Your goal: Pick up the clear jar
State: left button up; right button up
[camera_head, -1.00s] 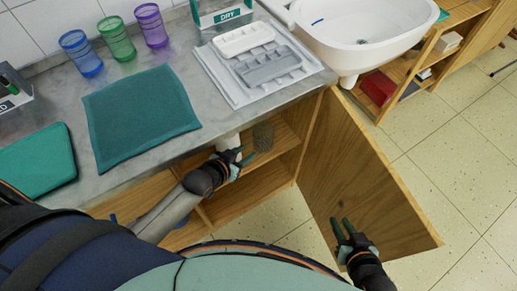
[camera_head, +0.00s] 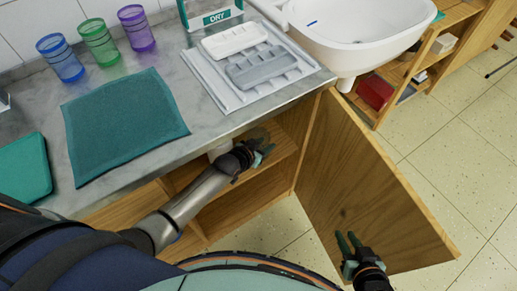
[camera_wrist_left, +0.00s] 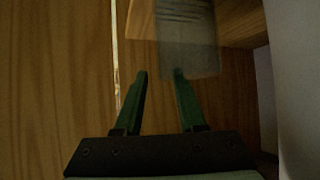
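The clear jar (camera_wrist_left: 188,40) shows in the left wrist view as a grey, see-through shape with fine lines near its top. It stands past the fingers and right of centre, overlapping the right fingertip in the picture; I cannot tell whether they touch. In the head view a dim shape (camera_head: 254,133) beside my left gripper may be this jar, mostly hidden. My left gripper (camera_head: 267,152) is inside the open cabinet under the counter. In the left wrist view its green fingers (camera_wrist_left: 160,76) are apart with nothing between them. My right gripper (camera_head: 349,238) is open and empty before the cabinet door.
The wooden cabinet door (camera_head: 365,190) stands open on the right. The counter (camera_head: 213,112) lies above my left arm, with a teal mat (camera_head: 122,125), several coloured cups, a white tray (camera_head: 285,90) and a sink (camera_head: 365,30).

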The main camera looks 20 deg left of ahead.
pick_arm(q)
jog(key=shift+c, duration=0.2)
grip_shut()
dwell(1.2)
